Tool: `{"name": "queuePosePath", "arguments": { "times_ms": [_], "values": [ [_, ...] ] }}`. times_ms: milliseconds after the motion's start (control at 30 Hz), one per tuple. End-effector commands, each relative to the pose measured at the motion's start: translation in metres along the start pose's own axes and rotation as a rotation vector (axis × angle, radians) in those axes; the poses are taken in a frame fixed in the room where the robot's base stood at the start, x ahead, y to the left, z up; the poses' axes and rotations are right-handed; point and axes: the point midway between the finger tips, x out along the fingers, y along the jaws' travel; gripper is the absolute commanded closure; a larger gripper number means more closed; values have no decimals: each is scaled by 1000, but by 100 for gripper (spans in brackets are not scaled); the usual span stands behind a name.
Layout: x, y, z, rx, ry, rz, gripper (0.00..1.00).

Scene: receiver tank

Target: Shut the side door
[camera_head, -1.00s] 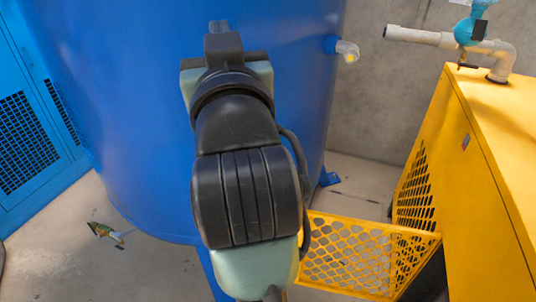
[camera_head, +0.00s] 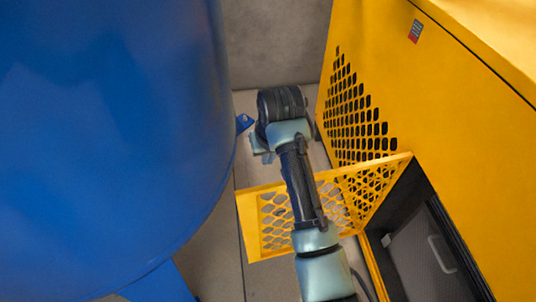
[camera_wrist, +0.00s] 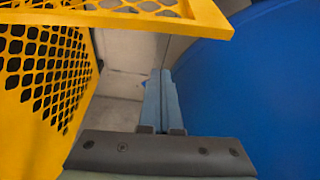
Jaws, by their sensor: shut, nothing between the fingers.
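The side door (camera_head: 250,226) is a yellow perforated panel that stands open. It sticks out from the yellow cabinet (camera_head: 455,110) toward the blue tank, and a dark opening (camera_head: 420,235) shows in the cabinet beside it. My arm crosses over the door in the head view and hides part of it. In the wrist view, my gripper (camera_wrist: 160,76) is shut and empty, and a yellow edge of the door (camera_wrist: 110,17) runs across the top. The gripper appears on the far side of the door, apart from it. Its fingertips are not clear in the head view.
The big blue tank (camera_head: 110,130) is close on the left and leaves a narrow gap to the cabinet. The tank also fills the right of the wrist view (camera_wrist: 255,90). A grey wall (camera_head: 275,45) closes the back. A tank foot (camera_head: 244,123) stands on the floor.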

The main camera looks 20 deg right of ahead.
Motion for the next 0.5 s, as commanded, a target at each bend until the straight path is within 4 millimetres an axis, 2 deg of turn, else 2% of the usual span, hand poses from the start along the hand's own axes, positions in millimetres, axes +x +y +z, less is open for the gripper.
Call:
{"name": "queuePosePath", "arguments": {
  "times_ms": [33,233,500],
  "values": [
    [14,0,1,0,-2,0,100],
    [51,0,1,0,-1,1,100],
    [40,0,24,1,4,-1,100]
  ]
}}
